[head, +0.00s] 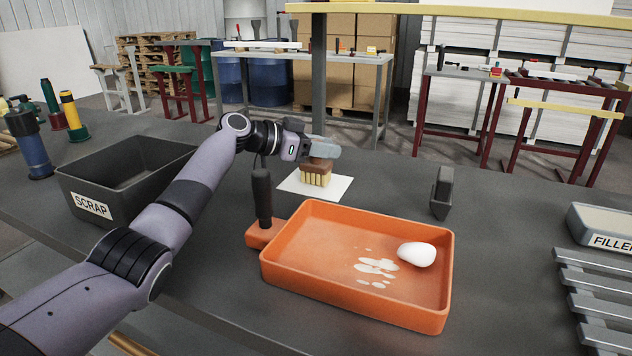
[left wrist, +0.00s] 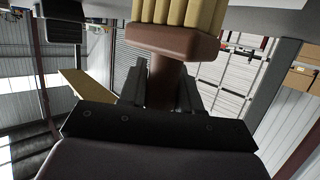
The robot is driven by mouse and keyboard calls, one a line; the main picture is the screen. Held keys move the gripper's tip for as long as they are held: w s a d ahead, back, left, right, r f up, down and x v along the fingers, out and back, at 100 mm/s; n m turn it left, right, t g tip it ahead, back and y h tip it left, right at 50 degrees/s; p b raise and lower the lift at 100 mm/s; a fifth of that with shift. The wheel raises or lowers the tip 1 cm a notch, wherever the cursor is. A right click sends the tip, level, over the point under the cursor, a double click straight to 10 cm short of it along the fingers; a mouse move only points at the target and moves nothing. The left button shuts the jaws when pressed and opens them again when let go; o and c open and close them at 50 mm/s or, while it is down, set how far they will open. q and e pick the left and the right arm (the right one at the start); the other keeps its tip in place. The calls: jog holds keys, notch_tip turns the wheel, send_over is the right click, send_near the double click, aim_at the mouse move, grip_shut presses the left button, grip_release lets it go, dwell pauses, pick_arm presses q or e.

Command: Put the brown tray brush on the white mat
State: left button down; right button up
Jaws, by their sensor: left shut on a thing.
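The brown tray brush (head: 317,173) has a brown block and pale tan bristles. My left gripper (head: 322,149) is shut on its handle, and the bristles point down in the head view. The brush is at the white mat (head: 333,190), over its back part. Whether the bristles touch the mat or hang just above it, I cannot tell. In the left wrist view the brush's brown handle and block (left wrist: 170,45) sit between the two fingers, with the bristles beyond. My right gripper is not in view.
An orange tray (head: 450,270) with a white lump (head: 416,254) and white smears stands in front of the mat. A SCRAP bin (head: 90,185) is at left, a small dark block (head: 442,190) at right.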

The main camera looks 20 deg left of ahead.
pick_arm(q)
jog(key=shift+f, duration=0.2)
jog(key=shift+c, duration=2)
grip_release()
jog(key=shift+v, duration=3.55)
